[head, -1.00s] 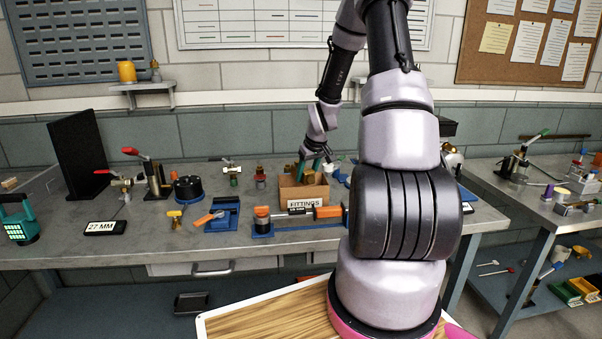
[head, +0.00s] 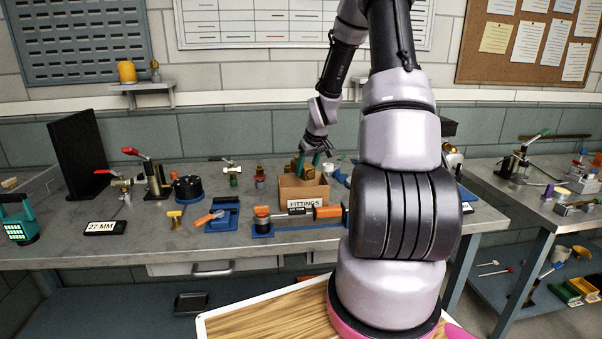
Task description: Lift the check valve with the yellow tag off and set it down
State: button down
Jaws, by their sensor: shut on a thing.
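My gripper (head: 309,161), with teal fingers, is above the open cardboard box labelled FITTINGS (head: 290,193) on the bench. It is shut on a small brass-coloured fitting (head: 308,172), held at about the level of the box's rim or a little above. The piece is too small here to tell its shape, and I cannot make out a yellow tag on it. The fingers partly hide it. The box hides whatever lies at its bottom.
An orange-and-silver tool on a blue base (head: 263,228) lies in front of the box. Small valves (head: 233,173) stand left of it. A blue holder (head: 222,215), a black round part (head: 188,188) and a 27 MM display (head: 105,228) are further left. Bare bench shows between them.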

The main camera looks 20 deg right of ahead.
aim_at(306, 165)
jog(key=shift+r, duration=1.95)
